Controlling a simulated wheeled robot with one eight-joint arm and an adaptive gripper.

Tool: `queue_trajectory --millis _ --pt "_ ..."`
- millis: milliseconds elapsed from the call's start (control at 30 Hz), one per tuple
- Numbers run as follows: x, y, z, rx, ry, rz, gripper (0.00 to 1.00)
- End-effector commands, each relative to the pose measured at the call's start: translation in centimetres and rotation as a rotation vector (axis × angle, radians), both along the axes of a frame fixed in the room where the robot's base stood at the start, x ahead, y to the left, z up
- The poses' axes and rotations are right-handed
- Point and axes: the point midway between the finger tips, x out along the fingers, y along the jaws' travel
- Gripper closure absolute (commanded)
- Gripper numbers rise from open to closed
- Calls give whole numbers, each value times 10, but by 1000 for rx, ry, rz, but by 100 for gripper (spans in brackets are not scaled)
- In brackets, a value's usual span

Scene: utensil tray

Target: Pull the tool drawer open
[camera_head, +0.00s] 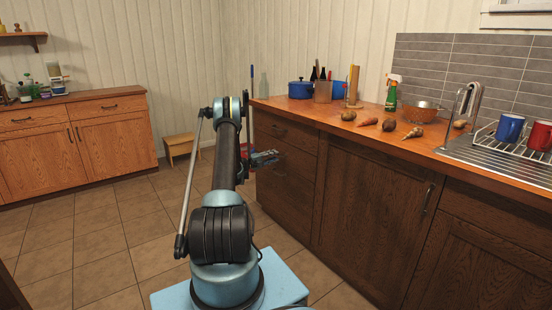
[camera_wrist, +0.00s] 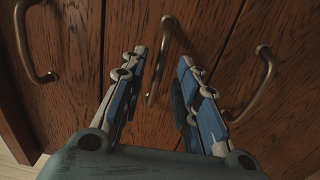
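A dark wood drawer stack (camera_head: 285,150) stands at the near-left end of the counter, in front of my gripper (camera_head: 265,158). In the wrist view three drawer fronts show side by side with bar handles: a left handle (camera_wrist: 28,45), a middle handle (camera_wrist: 153,88) and a right handle (camera_wrist: 262,80). Which one is the tool drawer is not marked. My gripper (camera_wrist: 163,58) is open there, its fingers on either side of the middle handle in the picture. I cannot tell how deep they reach or whether they touch. The fronts look shut.
The wooden counter (camera_head: 340,118) above holds pots, vegetables, a spray bottle (camera_head: 391,95) and a colander (camera_head: 420,110). A sink rack with mugs (camera_head: 509,128) is at right. A low stool (camera_head: 181,147) stands behind. The tiled floor (camera_head: 105,235) at left is free.

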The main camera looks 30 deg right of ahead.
Motion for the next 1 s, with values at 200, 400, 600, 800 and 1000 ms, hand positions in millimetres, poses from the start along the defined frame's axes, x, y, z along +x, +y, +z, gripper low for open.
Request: queue_trajectory --millis 200,400,600,800,1000 --pt "2 -25 0 0 0 -1 71" --pt "3 -31 1 0 0 0 71" --pt "3 -31 1 0 0 1 71" --pt "3 -31 1 0 0 1 100" --pt "2 -31 1 1 0 0 100"
